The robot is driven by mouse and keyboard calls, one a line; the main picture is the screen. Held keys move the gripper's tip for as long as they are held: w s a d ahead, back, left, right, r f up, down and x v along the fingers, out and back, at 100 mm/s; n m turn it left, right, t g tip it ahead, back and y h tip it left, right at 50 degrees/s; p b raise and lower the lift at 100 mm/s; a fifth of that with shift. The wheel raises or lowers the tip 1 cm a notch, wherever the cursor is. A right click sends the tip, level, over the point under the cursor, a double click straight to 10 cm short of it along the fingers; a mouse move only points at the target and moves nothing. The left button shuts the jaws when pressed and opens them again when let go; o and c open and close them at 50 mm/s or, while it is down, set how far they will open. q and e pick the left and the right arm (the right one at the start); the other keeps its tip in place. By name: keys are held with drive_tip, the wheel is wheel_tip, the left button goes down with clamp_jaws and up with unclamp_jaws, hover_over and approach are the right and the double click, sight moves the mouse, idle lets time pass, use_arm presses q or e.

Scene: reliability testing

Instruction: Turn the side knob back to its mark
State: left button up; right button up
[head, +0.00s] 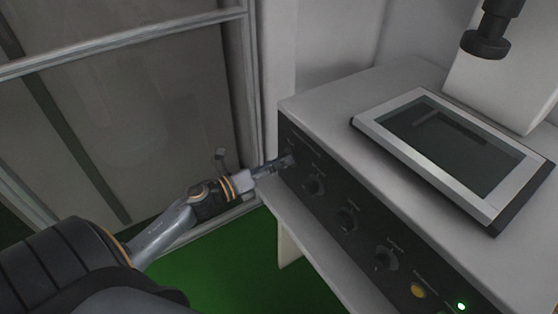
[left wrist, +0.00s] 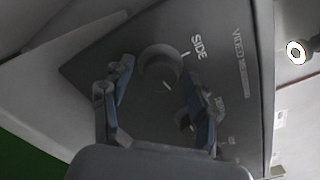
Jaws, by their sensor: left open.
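The side knob (left wrist: 158,68) is a dark round knob on the black panel beside the printed word "SIDE". A short pale line shows on the knob, and a white mark on the panel near its rim points in a different direction. My left gripper (left wrist: 155,80) is open, with one finger to each side of the knob; I cannot tell whether either finger touches it. In the head view my left gripper (head: 280,164) reaches the far left end of the control panel (head: 330,185) and hides the side knob there. My right gripper is not in view.
Several more knobs, such as the neighbouring one (head: 314,186), run along the panel. A yellow button (head: 417,290) and a lit green lamp (head: 461,306) follow. A framed screen (head: 450,140) lies on top of the machine. A metal-framed wall (head: 150,110) stands left.

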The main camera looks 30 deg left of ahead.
use_arm(q)
drive_tip(key=shift+w+d, duration=0.1)
drive_tip(key=shift+w, duration=0.1)
drive_tip(key=c, duration=1.2)
drive_tip(key=shift+n+p, duration=4.15)
drive_tip(key=shift+n, duration=3.55)
